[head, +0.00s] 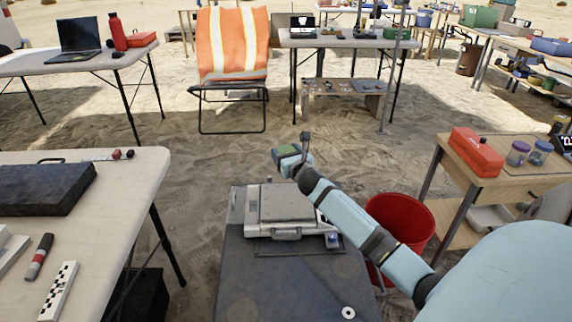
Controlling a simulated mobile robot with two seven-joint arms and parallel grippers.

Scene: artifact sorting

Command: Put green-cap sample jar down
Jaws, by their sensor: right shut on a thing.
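My right gripper (290,162) is at the end of the pale blue arm reaching in from the right, above the far edge of the dark grey table. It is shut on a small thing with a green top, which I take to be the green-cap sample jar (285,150). My own wrist hides much of the jar and the fingers. The jar is beyond the grey-white case (287,204); its exact height cannot be told. My left gripper is not in view.
The case lies on the dark table (285,290), with a small blue-toned item (332,240) at its right corner. A red bucket (402,222) stands right of the table. Two jars (517,153) and an orange-red box (476,152) sit on the wooden desk. The dark table's front is mostly clear.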

